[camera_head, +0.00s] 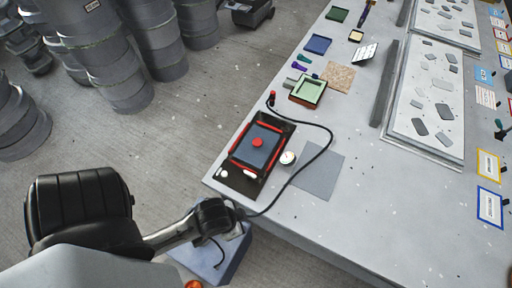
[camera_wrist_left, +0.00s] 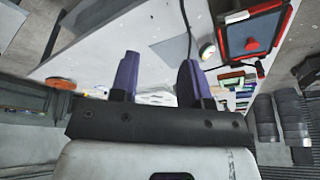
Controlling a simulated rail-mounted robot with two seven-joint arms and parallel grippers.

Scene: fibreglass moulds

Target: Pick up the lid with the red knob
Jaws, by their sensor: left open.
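The lid (camera_head: 248,153) is a flat dark blue-grey plate with a round red knob (camera_head: 258,142) in its middle. It lies in a black device with red edging (camera_head: 235,180), near the left edge of the grey table. The lid also shows at the upper right of the left wrist view (camera_wrist_left: 240,32), with its knob (camera_wrist_left: 252,44). My left gripper (camera_wrist_left: 158,78) has two purple fingers spread apart with nothing between them. The lid is well off to the right of the fingers there. My right gripper is in neither view.
A black cable (camera_head: 322,140) loops right of the device. A round gauge (camera_head: 288,158) and a grey sheet (camera_head: 318,174) lie beside it. A green tray (camera_head: 308,90) is farther back, and panels with grey pieces (camera_head: 430,95) lie right. Dark drums (camera_head: 105,70) stand on the floor at left.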

